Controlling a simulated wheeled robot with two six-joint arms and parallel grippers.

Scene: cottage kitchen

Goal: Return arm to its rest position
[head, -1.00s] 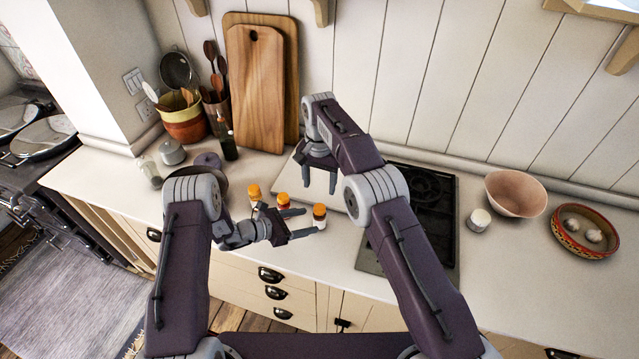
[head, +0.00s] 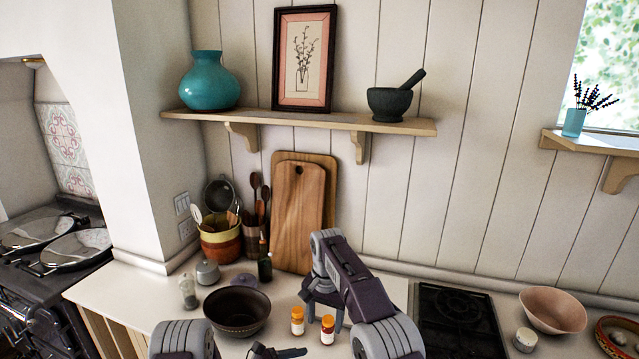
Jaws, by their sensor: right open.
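My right gripper (head: 325,311) points down, its fingers spread, close to two orange-capped bottles on the white counter. I see no bottle held in it. The left bottle (head: 297,321) and the right bottle (head: 327,330) stand upright. My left gripper (head: 282,352) shows only in part at the bottom edge, in front of the bottles. The frame cuts off most of it, so its opening is hidden. My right forearm covers the counter to the right of the bottles.
A dark bowl (head: 236,311) stands left of the bottles. Cutting boards (head: 297,220) lean on the wall behind. A black hob (head: 452,318), white jar (head: 525,339) and pink bowl (head: 553,310) are to the right. Above is a wooden shelf (head: 300,119) with a vase, picture and mortar.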

